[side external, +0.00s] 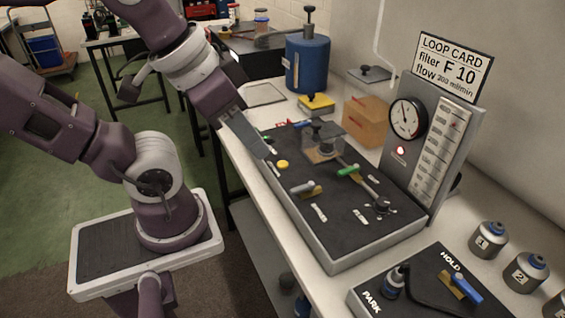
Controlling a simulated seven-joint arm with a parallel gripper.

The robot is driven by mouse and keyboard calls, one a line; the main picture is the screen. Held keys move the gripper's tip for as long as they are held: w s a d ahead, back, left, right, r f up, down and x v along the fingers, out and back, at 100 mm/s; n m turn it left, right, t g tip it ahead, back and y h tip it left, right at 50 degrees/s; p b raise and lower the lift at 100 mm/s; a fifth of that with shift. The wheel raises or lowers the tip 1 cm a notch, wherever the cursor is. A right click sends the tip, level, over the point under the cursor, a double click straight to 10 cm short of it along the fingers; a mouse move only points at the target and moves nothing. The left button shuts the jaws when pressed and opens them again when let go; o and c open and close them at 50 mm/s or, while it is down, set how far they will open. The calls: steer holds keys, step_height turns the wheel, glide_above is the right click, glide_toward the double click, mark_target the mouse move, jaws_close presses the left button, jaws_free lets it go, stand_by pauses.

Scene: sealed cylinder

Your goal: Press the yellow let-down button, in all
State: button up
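A small round yellow button (283,164) sits near the left edge of the dark sloping panel (335,228). My gripper (264,152) points down at the panel's left edge, just up and left of the yellow button in the picture. A small gap shows between them, but I cannot tell the true distance or height. The fingers are seen edge-on as a grey slab, so their opening is hidden. Nothing is visibly held.
The panel bears a green-handled lever (348,171), a grey-handled lever (302,187) and a clear box (323,145). An upright gauge board (414,150) stands behind, with a lit red lamp (401,150). A blue cylinder (307,65) and yellow block (316,104) stand beyond.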

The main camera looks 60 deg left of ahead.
jaws_close()
stand_by(1.4)
